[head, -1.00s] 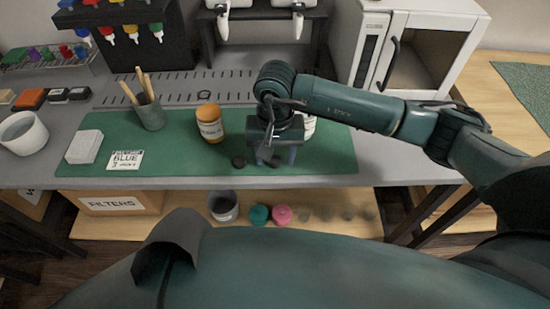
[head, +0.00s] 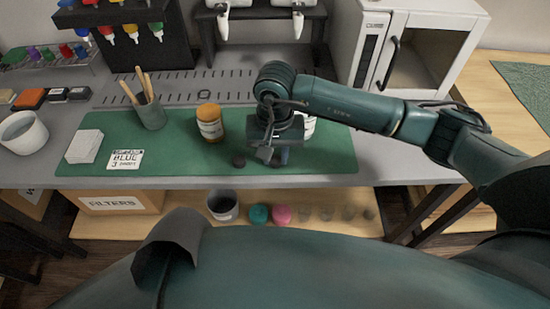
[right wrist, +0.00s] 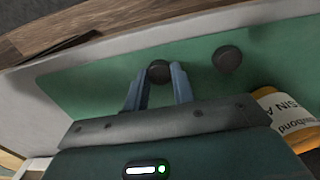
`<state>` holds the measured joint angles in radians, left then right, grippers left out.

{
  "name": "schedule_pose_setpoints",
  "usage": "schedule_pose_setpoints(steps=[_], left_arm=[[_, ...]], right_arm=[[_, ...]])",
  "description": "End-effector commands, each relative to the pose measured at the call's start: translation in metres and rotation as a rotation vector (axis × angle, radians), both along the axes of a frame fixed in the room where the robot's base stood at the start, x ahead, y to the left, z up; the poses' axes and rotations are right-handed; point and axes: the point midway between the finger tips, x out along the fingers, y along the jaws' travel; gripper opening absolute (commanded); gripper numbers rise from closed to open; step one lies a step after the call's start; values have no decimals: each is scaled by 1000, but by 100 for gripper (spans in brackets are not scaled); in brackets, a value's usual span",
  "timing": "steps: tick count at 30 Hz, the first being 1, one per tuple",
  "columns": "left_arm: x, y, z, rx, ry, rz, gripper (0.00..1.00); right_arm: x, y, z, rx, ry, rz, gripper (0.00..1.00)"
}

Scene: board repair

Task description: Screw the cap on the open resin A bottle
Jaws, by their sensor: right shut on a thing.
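The resin A bottle (head: 210,123) stands upright on the green mat, amber with a white label reading "SIN A" in the right wrist view (right wrist: 288,115). I cannot make out its mouth clearly. My right gripper (right wrist: 159,74) points down at the mat, to the right of the bottle in the head view (head: 272,157). Its fingers are shut on a small dark round cap (right wrist: 159,70), low at the mat. A second dark cap (head: 238,161) lies free on the mat between bottle and gripper; it also shows in the right wrist view (right wrist: 227,60). My left gripper is out of view.
A white bottle (head: 309,127) stands partly hidden behind my right gripper. A cup of sticks (head: 150,113), a stack of white cards (head: 84,147) and a "BLUE" card (head: 125,160) are on the left of the green mat (head: 185,150). The mat's right end is clear.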

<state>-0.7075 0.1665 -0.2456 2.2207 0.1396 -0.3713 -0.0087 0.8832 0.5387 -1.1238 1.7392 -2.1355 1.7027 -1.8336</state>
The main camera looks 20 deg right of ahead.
Motion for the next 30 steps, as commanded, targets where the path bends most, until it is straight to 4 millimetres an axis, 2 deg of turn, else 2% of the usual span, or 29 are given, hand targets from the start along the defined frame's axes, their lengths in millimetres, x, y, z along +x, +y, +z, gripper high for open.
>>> schedule_pose_setpoints(steps=[5,8,21,25,30], left_arm=[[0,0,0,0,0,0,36],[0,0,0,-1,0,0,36],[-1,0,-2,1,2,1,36],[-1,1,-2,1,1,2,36],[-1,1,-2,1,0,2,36]], right_arm=[[0,0,1,0,0,0,4],[1,0,8,1,-1,0,4],[1,0,87,0,-3,-1,4],[0,0,98,1,-1,0,4],[0,0,101,0,0,0,4]])
